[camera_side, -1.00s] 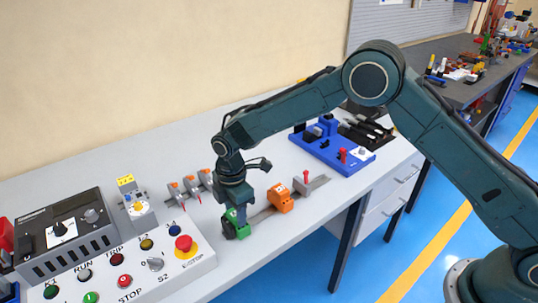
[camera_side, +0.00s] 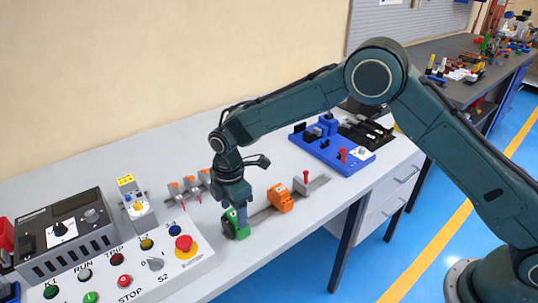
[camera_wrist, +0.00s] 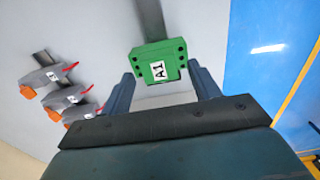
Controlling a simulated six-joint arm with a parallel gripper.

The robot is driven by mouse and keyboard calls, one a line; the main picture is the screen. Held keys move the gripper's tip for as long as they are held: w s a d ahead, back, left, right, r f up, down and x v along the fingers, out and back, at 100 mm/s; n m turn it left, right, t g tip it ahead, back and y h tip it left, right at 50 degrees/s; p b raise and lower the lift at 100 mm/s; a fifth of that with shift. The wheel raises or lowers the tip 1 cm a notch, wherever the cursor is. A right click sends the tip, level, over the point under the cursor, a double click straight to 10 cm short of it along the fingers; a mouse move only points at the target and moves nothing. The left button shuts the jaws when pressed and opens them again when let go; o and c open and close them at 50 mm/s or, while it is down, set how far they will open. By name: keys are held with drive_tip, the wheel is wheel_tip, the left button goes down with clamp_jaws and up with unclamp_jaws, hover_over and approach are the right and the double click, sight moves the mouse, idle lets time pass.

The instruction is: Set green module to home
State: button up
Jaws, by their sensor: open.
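The green module (camera_side: 231,228) sits at the near-left end of a grey rail (camera_side: 262,216) on the bench. In the wrist view the green module (camera_wrist: 158,63), labelled A1, lies just beyond and between the fingertips. My gripper (camera_side: 238,208) is right above and beside it in the side view, partly covering it. In the wrist view my gripper (camera_wrist: 160,82) is open, one finger on each side of the module's near face. I cannot tell whether the fingers touch it.
An orange module (camera_side: 280,198) and a grey block with a red lever (camera_side: 302,185) sit farther along the rail. Several grey-orange breakers (camera_side: 189,187) stand to the left. A control panel (camera_side: 140,268) with an e-stop (camera_side: 184,244) is at the near left. A blue fixture (camera_side: 332,148) lies behind.

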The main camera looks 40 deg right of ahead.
sight(233, 214)
wheel_tip(233, 214, up, 13)
idle(0.5)
idle(0.3)
drive_tip(key=s+d+r+m+t, duration=0.3)
drive_tip(key=s+d+r+m, duration=0.6)
drive_tip(key=s+d+r, duration=0.5)
drive_tip(key=s+d+m+t, duration=0.1)
drive_tip(key=s+d+m, duration=0.2)
drive_tip(key=s, duration=0.3)
drive_tip(key=s+d+m, duration=0.3)
drive_tip(key=s, duration=0.3)
drive_tip(key=s+d+f+m+t, duration=0.1)
drive_tip(key=s+d+m, duration=0.2)
drive_tip(key=s, duration=0.4)
drive_tip(key=shift+t, duration=0.3)
